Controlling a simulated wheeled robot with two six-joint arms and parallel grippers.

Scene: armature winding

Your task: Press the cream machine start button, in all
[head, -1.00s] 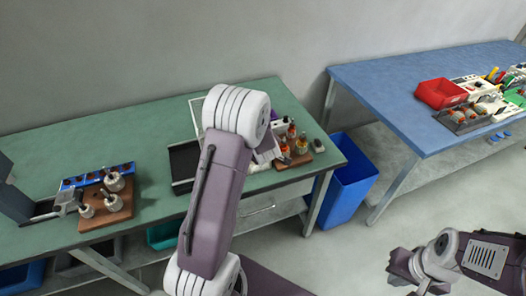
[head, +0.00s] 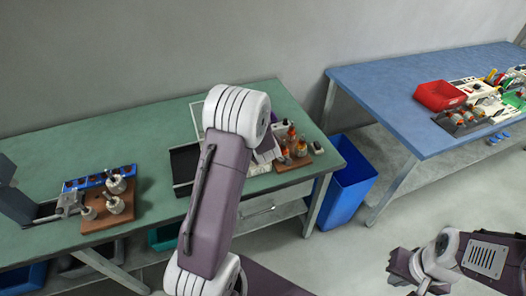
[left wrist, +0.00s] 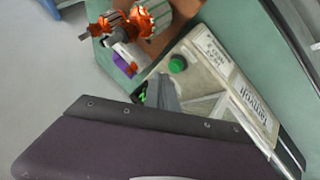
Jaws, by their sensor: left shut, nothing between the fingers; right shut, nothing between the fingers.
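The cream machine (left wrist: 215,85) fills the right middle of the left wrist view, with dark lettering on its casing. Its round green button (left wrist: 178,64) shows uncovered near the top edge. My left gripper shows in that view as grey fingers (left wrist: 163,88), shut and empty, a little below the button in the picture; I cannot tell their height above the casing. In the head view my left arm hides the left gripper and most of the machine; a pale part of the machine (head: 264,160) shows beside the arm. My right gripper (head: 393,268) is shut and empty, over the floor at lower right.
Orange-and-metal armatures (head: 290,140) stand on a brown board beside the machine on the green bench (head: 140,150). Another board (head: 118,220) with metal parts lies at left. A blue bin (head: 352,185) stands between the benches. The blue bench (head: 385,95) holds a red tray (head: 440,95).

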